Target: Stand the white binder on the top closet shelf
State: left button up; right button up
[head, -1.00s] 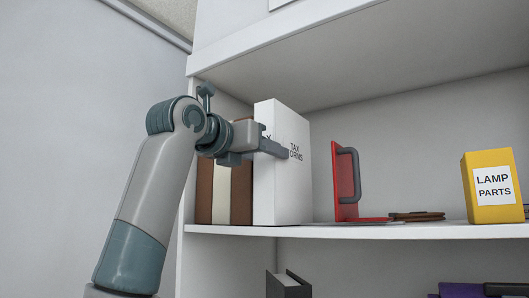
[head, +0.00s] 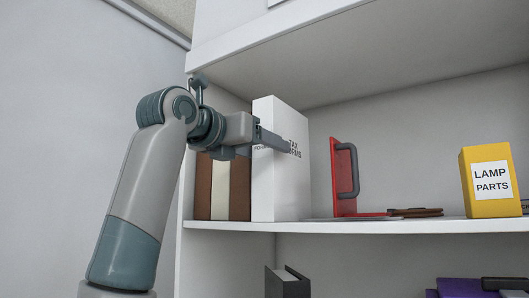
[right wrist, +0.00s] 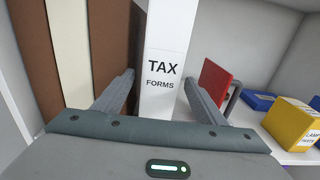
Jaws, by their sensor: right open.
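The white binder (head: 277,190), lettered TAX FORMS, stands upright on the upper shelf (head: 350,230) of the closet. It stands to the right of brown and cream binders. My right gripper (head: 278,142) is at the upper part of the white binder. In the right wrist view the white binder (right wrist: 165,40) rises between the open fingers of my right gripper (right wrist: 160,78), with a visible gap on the right side. The left finger is close to the brown binder beside it. My left gripper is not in view.
Brown and cream binders (head: 225,190) fill the left end of the shelf. A red bookend-like piece with a grey handle (head: 340,180), a flat brown item (head: 415,212) and a yellow LAMP PARTS box (head: 488,205) stand to the right. A shelf board lies overhead.

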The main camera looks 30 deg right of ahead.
jog(key=b+v, duration=0.1)
jog(key=v, duration=0.2)
jog(key=shift+s+a, duration=0.1)
jog(key=shift+a, duration=0.2)
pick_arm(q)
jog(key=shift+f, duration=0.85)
pick_arm(e)
jog(key=v, duration=0.3)
pick_arm(q)
jog(key=shift+b, duration=0.3)
pick_arm(e)
jog(key=shift+s+a, duration=0.1)
pick_arm(q)
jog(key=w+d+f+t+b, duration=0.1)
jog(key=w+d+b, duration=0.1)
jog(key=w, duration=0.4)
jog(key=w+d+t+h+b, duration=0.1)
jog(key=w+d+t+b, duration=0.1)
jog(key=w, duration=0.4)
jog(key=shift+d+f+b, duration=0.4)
jog(key=shift+b, duration=0.5)
pick_arm(e)
jog(key=v, duration=1.7)
